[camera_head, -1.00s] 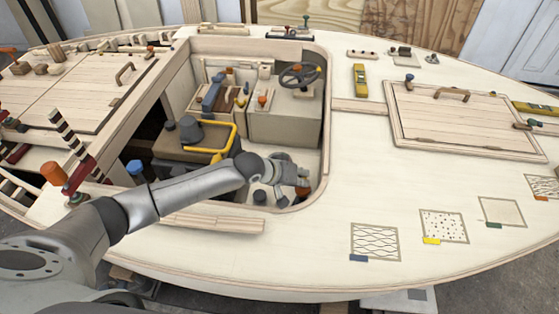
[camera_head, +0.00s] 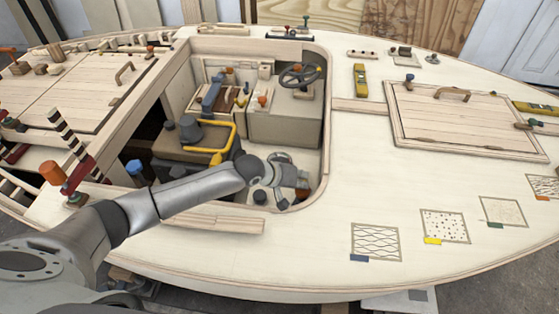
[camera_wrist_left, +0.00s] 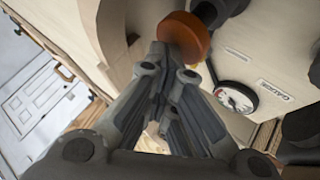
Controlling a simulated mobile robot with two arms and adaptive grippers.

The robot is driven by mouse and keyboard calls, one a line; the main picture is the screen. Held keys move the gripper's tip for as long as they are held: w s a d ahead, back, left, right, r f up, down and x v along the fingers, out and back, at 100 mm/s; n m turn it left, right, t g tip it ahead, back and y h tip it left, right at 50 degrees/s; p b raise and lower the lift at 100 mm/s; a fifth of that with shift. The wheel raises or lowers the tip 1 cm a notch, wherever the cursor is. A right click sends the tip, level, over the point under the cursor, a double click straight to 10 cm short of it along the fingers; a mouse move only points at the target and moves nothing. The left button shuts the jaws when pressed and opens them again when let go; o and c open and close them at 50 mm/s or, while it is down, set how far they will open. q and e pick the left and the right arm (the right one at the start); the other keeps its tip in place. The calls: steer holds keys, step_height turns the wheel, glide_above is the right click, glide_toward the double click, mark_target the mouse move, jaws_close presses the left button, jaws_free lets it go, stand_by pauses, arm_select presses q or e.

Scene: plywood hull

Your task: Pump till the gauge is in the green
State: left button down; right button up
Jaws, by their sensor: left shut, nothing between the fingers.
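The round gauge (camera_wrist_left: 236,97) has a white face with some red and a dark rim. It sits beside a label reading GAUGE in the left wrist view; its needle reading is too small to tell. An orange round knob (camera_wrist_left: 184,38), seemingly the pump handle's end, is just beyond my left fingertips. My left gripper (camera_wrist_left: 170,68) is shut with nothing between its fingers; I cannot tell whether it touches the knob. In the head view, my left gripper (camera_head: 301,186) is low inside the cockpit opening, and the gauge cannot be made out. My right gripper is not in view.
The cockpit rim (camera_head: 326,150) closes in on my left gripper from the right and front. A yellow bent rail (camera_head: 232,138) and a grey box with a wheel (camera_head: 300,75) stand behind.

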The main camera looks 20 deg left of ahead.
arm_select(q)
steer(key=shift+s+f+b, duration=0.1)
steer(key=shift+f+b, duration=0.2)
steer(key=shift+f, duration=0.55)
steer(key=shift+r, duration=0.1)
steer(key=shift+r+p, duration=1.9)
steer(key=shift+p, duration=0.25)
step_height(320, 180, up, 6)
steer(key=p, duration=0.6)
